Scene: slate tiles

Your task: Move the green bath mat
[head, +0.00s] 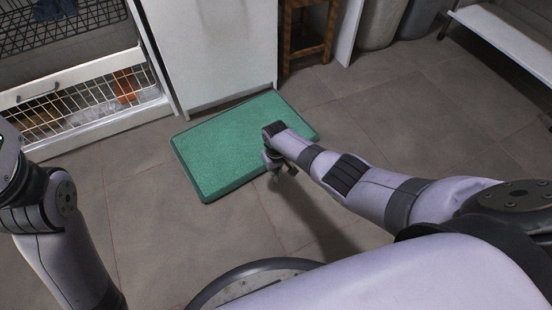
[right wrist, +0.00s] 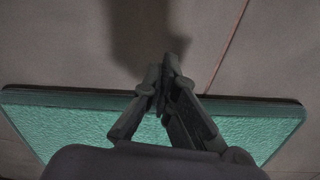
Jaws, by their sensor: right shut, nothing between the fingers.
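The green bath mat (head: 215,150) lies flat on the floor, a rectangle with a dark border, its far edge close to the white cabinet. My right gripper (head: 284,175) hangs above the mat's near edge, and the right forearm covers part of the mat's right side. In the right wrist view the mat (right wrist: 70,122) spans the lower part, and the shut, empty fingers of my right gripper (right wrist: 165,75) reach across its dark edge over bare floor. Whether the fingers touch the mat I cannot tell. My left arm shows at the left edge, but its gripper is out of view.
A white cabinet (head: 215,50) stands right behind the mat. A dishwasher-like unit with a wire basket (head: 95,95) is at the left. A wooden stool (head: 308,35), grey bins (head: 382,20) and a metal shelf (head: 505,35) stand behind. The tiled floor (head: 430,120) at right is clear.

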